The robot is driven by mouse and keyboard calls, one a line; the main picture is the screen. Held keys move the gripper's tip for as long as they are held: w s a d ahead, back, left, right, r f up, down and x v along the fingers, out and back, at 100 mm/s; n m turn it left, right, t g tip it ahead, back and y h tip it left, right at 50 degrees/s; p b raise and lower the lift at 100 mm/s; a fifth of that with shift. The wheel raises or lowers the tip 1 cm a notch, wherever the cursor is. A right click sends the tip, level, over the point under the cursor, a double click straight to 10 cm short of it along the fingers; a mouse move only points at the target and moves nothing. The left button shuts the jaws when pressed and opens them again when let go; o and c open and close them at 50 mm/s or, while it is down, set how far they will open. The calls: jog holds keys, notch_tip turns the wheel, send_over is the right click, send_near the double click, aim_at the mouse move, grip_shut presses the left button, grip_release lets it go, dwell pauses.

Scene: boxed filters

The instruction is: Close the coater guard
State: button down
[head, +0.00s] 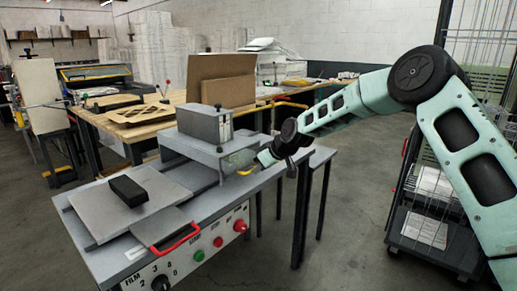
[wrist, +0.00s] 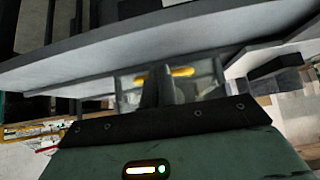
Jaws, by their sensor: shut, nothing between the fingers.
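The coater (head: 160,215) is a grey bench machine in the head view, with a raised grey housing at its back. A clear panel (head: 238,158), which looks like the guard, shows under the housing's right edge. A yellow handle (head: 246,171) is at its lower edge; it also shows in the wrist view (wrist: 165,73). My gripper (head: 262,160) is at the right side of the housing, close to the yellow handle. In the wrist view its shut fingers (wrist: 160,92) point toward the handle. Whether they touch it, and how far the guard stands open, I cannot tell.
A red handle (head: 175,240) and a black block (head: 128,191) are at the coater's front. Knobs and buttons line its front panel. A wooden table (head: 130,118) with cardboard boxes (head: 228,90) stands behind. A wire rack cart (head: 430,250) is at right. Floor between is clear.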

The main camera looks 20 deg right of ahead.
jog(key=shift+w+a+f, duration=0.15)
jog(key=shift+w+f, duration=0.05)
jog(key=shift+f, duration=0.2)
dwell(0.4)
